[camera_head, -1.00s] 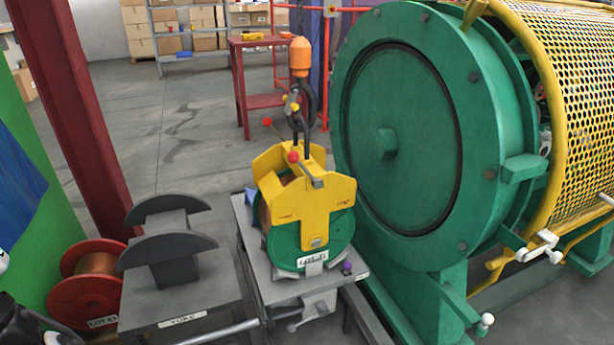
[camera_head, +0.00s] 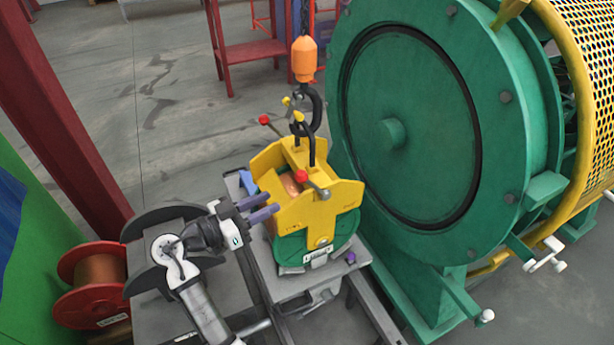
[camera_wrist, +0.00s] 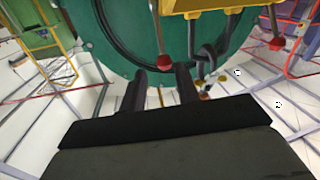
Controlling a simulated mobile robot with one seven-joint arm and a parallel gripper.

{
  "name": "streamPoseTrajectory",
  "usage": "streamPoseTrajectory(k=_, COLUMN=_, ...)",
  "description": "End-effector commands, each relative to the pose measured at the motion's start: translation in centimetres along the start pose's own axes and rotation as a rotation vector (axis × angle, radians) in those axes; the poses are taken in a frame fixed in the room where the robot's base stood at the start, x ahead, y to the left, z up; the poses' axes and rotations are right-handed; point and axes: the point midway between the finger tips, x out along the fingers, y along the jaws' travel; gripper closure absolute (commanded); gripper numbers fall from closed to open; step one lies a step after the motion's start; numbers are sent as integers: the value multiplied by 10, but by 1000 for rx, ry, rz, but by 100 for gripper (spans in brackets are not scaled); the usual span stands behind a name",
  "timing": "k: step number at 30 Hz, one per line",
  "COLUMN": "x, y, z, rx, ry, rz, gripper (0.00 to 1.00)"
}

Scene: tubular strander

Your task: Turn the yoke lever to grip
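The yellow yoke (camera_head: 318,205) hangs around the green-flanged bobbin (camera_head: 290,250) on the grey stand. Its yoke lever (camera_head: 315,187), a short grey bar with a red knob, is on the yoke's upper front; in the wrist view a red knob on a rod (camera_wrist: 164,62) shows just beyond my fingers. My gripper (camera_head: 270,204) is left of the yoke lever, pointing right toward the yoke. Its two fingers, also in the wrist view (camera_wrist: 161,82), are apart with nothing between them. In the head view the fingertips overlap the yoke's left side; contact cannot be told.
An orange hoist block (camera_head: 304,58) and dark hook (camera_head: 316,108) hang above the yoke, beside a second red-knobbed lever (camera_head: 265,120). The large green strander disc (camera_head: 400,140) stands close on the right. A red bobbin (camera_head: 85,300) and dark saddle stand (camera_head: 150,225) are at left.

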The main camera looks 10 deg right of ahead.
Motion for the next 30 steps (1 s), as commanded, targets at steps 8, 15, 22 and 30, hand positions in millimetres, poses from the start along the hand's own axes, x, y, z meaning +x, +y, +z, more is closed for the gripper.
streamPoseTrajectory(k=8, x=59, y=1, z=-3, rx=-1, ry=-2, rz=1, gripper=68)
streamPoseTrajectory(k=15, x=102, y=0, z=-3, rx=0, ry=0, rz=-2, gripper=68)
streamPoseTrajectory(k=22, x=121, y=-1, z=-1, rx=1, ry=-1, rz=-5, gripper=68)
streamPoseTrajectory(k=30, x=123, y=-2, z=0, rx=1, ry=0, rz=-6, gripper=68)
